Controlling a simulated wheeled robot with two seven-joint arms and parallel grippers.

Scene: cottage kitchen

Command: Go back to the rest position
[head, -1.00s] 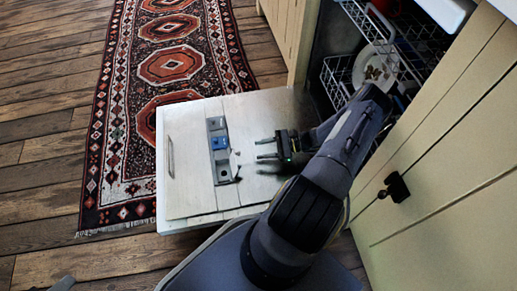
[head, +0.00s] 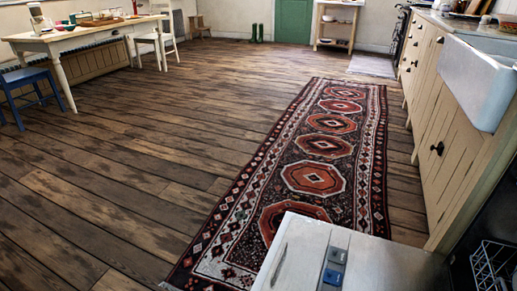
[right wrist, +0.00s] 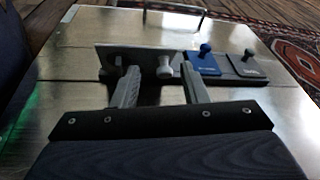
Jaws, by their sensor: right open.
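My right gripper (right wrist: 162,80) shows in the right wrist view, open, with its two grey fingers apart and nothing visibly held between them. It is over the lowered appliance door (right wrist: 75,60). The fingertips point at a strip (right wrist: 180,60) on the door that carries several small knobs, one of them blue (right wrist: 206,62). I cannot tell whether the fingers touch the strip. The head view shows the door's far part (head: 300,245) at the bottom, with the blue piece (head: 333,277) on it. Neither arm is in the head view. My left gripper is not in view.
A dish rack (head: 492,265) shows at the lower right, beside cabinets (head: 450,150) and a white sink (head: 478,80). A patterned rug (head: 312,178) lies beyond the door. The wooden floor (head: 130,180) is clear towards a table (head: 90,38) and a blue stool (head: 30,85).

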